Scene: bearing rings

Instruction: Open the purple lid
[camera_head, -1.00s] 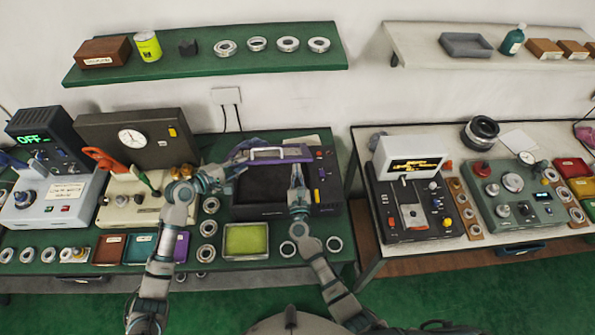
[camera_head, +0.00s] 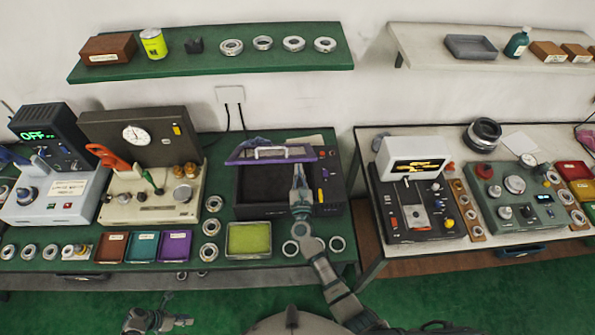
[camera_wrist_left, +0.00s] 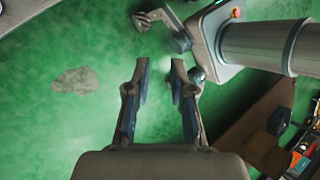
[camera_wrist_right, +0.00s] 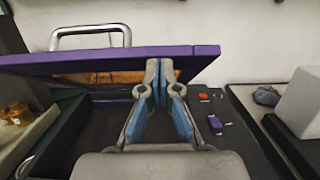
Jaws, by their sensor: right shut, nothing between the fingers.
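The purple lid (camera_head: 272,153) with its metal handle (camera_wrist_right: 90,33) is raised over the dark box (camera_head: 262,212) on the green table, and the box's dark inside shows below it. My right gripper (camera_head: 298,172) is shut and empty at the lid's right part; in the right wrist view its fingertips (camera_wrist_right: 165,72) overlap the lid's purple edge. Whether they bear its weight I cannot tell. My left gripper (camera_head: 175,320) is low in front of the table, far from the lid. In the left wrist view its fingers (camera_wrist_left: 161,68) are apart, with only green floor between them.
A yellow-green pad in a tray (camera_head: 249,239) sits in front of the box, with several metal rings around it. A cream device (camera_head: 150,200) with an orange handle stands left of the box. A second table (camera_head: 365,235) with devices stands to the right.

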